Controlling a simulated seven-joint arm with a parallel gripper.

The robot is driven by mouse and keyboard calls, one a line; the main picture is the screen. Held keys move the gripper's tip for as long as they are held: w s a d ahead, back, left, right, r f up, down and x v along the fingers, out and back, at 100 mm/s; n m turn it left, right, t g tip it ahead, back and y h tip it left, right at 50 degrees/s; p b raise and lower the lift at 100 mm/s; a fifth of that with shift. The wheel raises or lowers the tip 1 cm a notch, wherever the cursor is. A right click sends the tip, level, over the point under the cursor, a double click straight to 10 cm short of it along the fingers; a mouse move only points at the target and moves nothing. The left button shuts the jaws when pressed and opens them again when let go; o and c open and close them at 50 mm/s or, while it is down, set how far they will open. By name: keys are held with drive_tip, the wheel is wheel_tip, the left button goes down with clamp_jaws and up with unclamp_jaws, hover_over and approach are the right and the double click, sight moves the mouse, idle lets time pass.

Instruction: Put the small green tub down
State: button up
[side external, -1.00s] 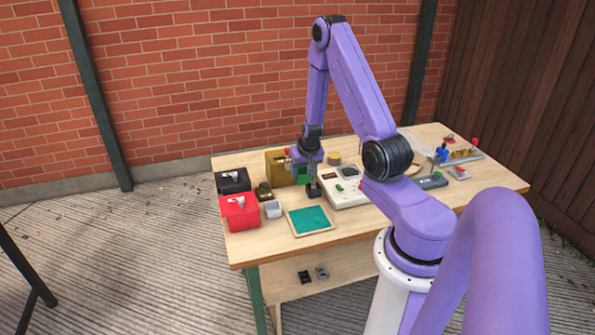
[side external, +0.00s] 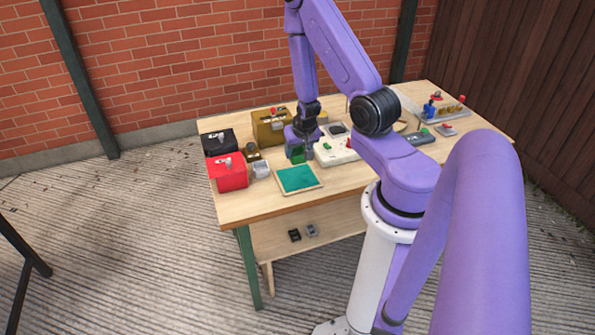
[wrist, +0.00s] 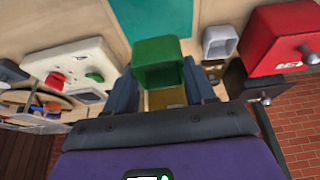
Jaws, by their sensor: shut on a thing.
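The small green tub (side external: 297,155) is in my gripper (side external: 298,146), low over the table just behind the teal mat. In the wrist view the tub (wrist: 162,52) shows its open, hollow side, between the two dark fingers of my gripper (wrist: 163,88). The fingers are shut on it. I cannot tell whether its bottom touches the wooden table (side external: 262,204).
The teal mat (side external: 298,179) lies in front. A white console (side external: 336,153) stands close at right. A grey tub (side external: 261,169), a red box (side external: 228,173) and a black box (side external: 218,142) stand at left. An olive box (side external: 268,129) is behind.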

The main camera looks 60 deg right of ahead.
sight(300, 159)
drive_tip(key=shift+f, duration=3.65)
drive_tip(key=shift+f, duration=0.15)
drive_tip(key=o, duration=1.2)
drive_tip(key=shift+o, duration=0.2)
drive_tip(key=shift+v, duration=2.2)
drive_tip(key=shift+s+a+r, duration=0.15)
drive_tip(key=shift+r, duration=0.45)
